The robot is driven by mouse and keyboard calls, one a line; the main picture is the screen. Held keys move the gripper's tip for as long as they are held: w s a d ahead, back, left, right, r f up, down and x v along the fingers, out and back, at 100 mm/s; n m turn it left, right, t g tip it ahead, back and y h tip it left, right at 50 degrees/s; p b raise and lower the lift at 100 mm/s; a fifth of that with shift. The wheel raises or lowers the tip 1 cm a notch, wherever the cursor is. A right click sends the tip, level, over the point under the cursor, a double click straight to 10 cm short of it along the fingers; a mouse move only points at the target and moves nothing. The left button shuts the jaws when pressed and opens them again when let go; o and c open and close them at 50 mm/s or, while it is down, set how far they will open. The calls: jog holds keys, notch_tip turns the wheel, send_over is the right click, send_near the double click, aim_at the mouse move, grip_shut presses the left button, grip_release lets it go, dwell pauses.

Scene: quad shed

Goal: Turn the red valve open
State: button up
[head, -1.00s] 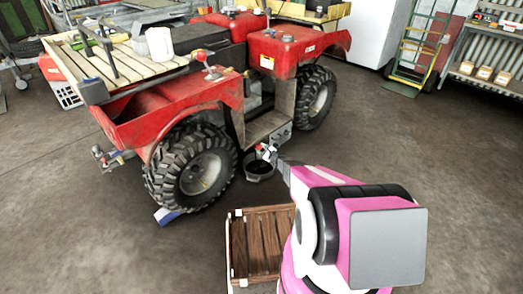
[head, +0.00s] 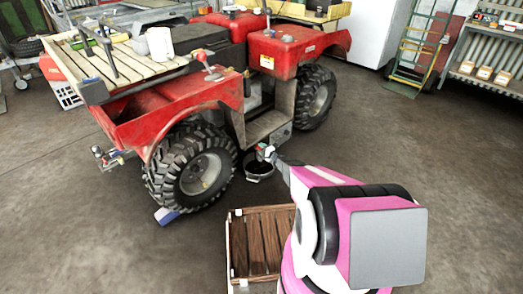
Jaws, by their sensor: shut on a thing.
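My gripper (head: 266,152) is low beside the red quad bike (head: 180,105), between its wheels and just above a dark round pan (head: 257,174). It is shut on the red valve, a small red part at the quad's lower side. The fingers hide most of the valve, and its turn angle is too small to read. The pan on the floor is partly hidden by my gripper and arm.
A wooden slatted crate (head: 262,242) stands on the floor in front of the quad, left of my arm. The rear wheel (head: 198,172) is close to the left of my gripper. The concrete floor (head: 440,170) to the right is clear.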

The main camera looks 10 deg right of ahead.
jog(key=shift+a+n, duration=0.1)
jog(key=shift+n, duration=0.6)
jog(key=o, duration=0.9)
jog(key=v, duration=1.1)
jog(key=shift+w, duration=0.1)
